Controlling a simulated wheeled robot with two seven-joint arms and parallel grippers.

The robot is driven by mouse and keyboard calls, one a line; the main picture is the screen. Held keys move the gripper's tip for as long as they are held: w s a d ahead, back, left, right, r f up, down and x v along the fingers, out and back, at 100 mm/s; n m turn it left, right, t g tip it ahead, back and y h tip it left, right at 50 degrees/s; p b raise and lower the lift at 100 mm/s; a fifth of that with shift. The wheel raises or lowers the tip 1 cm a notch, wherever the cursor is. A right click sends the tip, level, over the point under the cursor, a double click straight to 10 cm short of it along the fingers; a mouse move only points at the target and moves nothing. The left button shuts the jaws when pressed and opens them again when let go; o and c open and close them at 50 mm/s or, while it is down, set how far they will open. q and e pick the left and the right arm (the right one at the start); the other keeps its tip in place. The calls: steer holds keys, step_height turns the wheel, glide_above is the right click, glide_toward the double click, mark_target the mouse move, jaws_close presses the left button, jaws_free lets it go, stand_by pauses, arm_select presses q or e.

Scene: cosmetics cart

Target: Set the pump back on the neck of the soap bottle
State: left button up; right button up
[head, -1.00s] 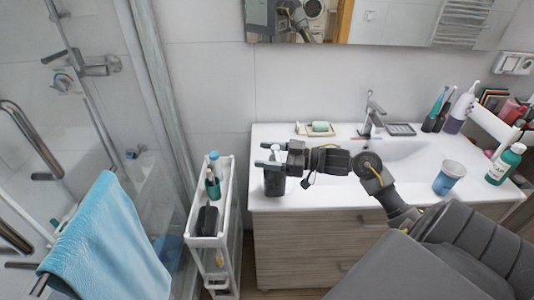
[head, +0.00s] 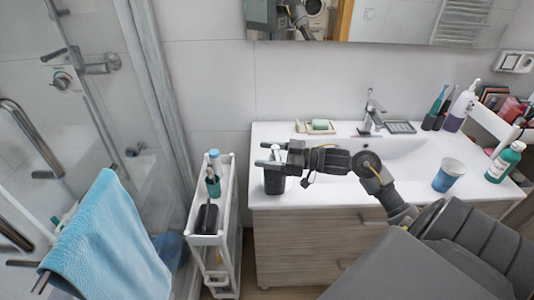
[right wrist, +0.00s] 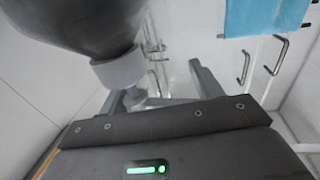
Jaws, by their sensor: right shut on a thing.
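The dark grey soap bottle (head: 274,183) stands upright at the left end of the white washbasin counter. My right gripper (head: 268,155) reaches in from the right just above it, with its fingers pointing left. It is shut on the pump (head: 275,150), whose light head shows between the fingers. In the right wrist view the dark bottle (right wrist: 85,22) is at the upper left. The pump's white collar (right wrist: 118,70) meets the bottle at its neck there, and its head lies by the fingers. I cannot tell whether the collar is fully seated. My left gripper is not in view.
A white cart (head: 228,195) with bottles and a black item stands left of the counter. A soap dish (head: 318,127) and the tap (head: 372,112) are behind the gripper. A blue cup (head: 448,174) and a green bottle (head: 505,163) stand at the right.

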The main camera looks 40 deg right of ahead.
steer(key=o, duration=1)
steer(key=shift+o, duration=0.2)
steer(key=b+v, duration=0.3)
steer(key=v, duration=0.7)
steer(key=shift+s+d, duration=0.2)
steer(key=shift+s, duration=0.05)
